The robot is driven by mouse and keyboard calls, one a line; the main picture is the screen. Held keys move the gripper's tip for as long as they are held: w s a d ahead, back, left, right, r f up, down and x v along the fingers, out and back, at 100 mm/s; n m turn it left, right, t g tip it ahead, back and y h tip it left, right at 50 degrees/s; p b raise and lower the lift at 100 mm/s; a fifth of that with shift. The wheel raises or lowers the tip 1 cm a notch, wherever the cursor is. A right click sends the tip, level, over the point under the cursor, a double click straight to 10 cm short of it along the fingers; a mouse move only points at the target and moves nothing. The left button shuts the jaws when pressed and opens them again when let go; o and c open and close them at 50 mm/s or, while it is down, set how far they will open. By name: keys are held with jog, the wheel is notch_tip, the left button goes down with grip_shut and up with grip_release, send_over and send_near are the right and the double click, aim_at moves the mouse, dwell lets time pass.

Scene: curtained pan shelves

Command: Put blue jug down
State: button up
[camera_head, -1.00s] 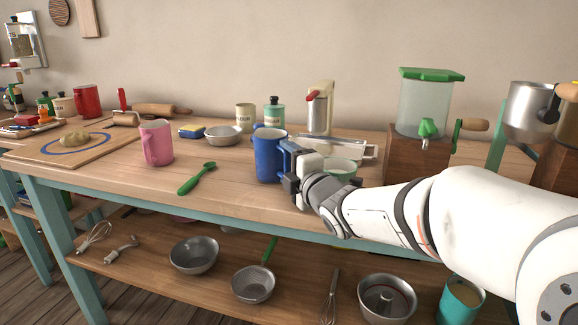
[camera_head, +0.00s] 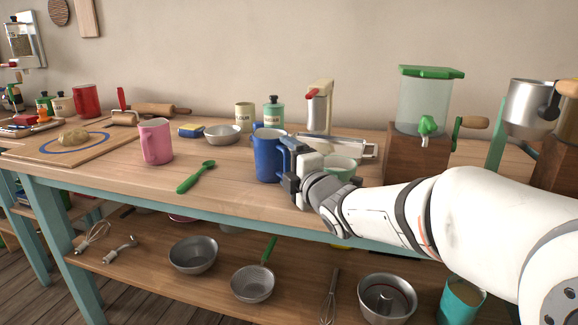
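The blue jug (camera_head: 268,157) is upright at the front middle of the wooden table top (camera_head: 225,196). Its base appears at the level of the table top, but I cannot tell whether it touches. My gripper (camera_head: 290,165) is at the jug's right side, where the handle is. The fingers seem closed around the handle, though the fingertips are partly hidden by the gripper's own body.
A green spoon (camera_head: 195,177) and a pink jug (camera_head: 156,142) are left of the blue jug. A pale green bowl (camera_head: 341,168) is close behind my gripper. A metal bowl (camera_head: 222,134) and canisters stand farther back.

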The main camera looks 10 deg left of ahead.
jog(key=shift+o, duration=0.7)
jog(key=shift+f, duration=0.25)
jog(key=shift+f, duration=0.2)
jog(key=v, duration=0.6)
jog(key=shift+s+d+r+p, duration=0.25)
jog(key=shift+p, duration=0.1)
jog(key=shift+s+d+f, duration=0.1)
jog(key=shift+s+d, duration=0.25)
jog(key=shift+s, duration=0.1)
jog(key=shift+r, duration=0.25)
grip_shut()
jog(key=shift+r, duration=0.15)
